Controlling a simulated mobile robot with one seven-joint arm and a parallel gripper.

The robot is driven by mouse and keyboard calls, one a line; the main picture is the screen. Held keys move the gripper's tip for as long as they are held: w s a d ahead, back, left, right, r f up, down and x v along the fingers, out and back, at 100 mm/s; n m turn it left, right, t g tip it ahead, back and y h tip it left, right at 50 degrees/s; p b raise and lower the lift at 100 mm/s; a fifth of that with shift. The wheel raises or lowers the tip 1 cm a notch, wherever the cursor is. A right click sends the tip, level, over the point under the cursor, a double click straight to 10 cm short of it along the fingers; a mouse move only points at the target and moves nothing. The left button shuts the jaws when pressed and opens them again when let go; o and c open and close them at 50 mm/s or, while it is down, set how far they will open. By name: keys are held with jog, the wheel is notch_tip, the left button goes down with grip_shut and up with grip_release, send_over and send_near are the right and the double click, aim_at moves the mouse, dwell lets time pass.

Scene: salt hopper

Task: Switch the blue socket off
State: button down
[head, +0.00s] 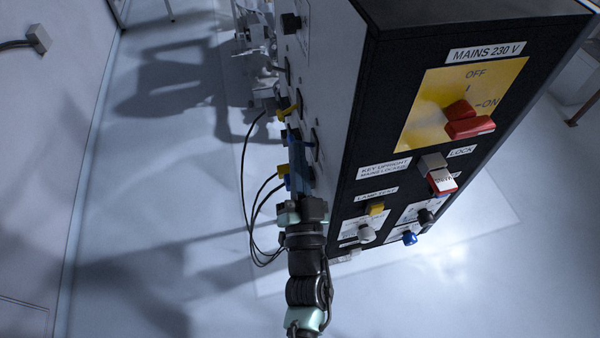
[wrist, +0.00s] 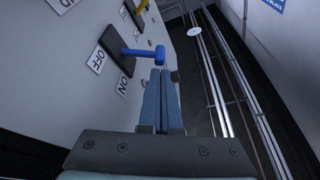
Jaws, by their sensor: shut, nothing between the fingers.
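The blue socket's switch is a blue lever (wrist: 143,52) on a black plate (wrist: 113,44) on the cabinet's side in the wrist view. An OFF label (wrist: 97,60) and an ON label (wrist: 123,86) sit beside the plate. The lever sticks out from the panel, and its setting is hard to tell. My gripper (wrist: 161,72) is shut and empty, with its blue fingertips just short of the lever's end; I cannot tell if they touch. In the head view my gripper (head: 294,132) is alongside the cabinet's side, and the blue lever cannot be made out there.
A yellow lever (wrist: 142,7) is farther along the same side. The cabinet front (head: 385,120) carries a red mains switch (head: 468,122) and several small knobs. Black cables (head: 254,205) hang at the left of my gripper. Open floor (head: 165,210) is at the left.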

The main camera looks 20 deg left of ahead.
jog(key=shift+x, duration=1.05)
jog(key=shift+a+f+n, duration=0.1)
jog(key=shift+n, duration=0.2)
jog(key=f+n+y+b, duration=0.1)
jog(key=n, duration=0.2)
jog(key=f+n+g+y+b, duration=0.1)
jog(key=n, duration=0.2)
jog(key=a+f+n+g+y+b, duration=0.1)
jog(key=n+y, duration=0.1)
jog(key=n, duration=0.1)
jog(key=shift+s+f+n, duration=0.4)
jog(key=shift+s+f, duration=0.1)
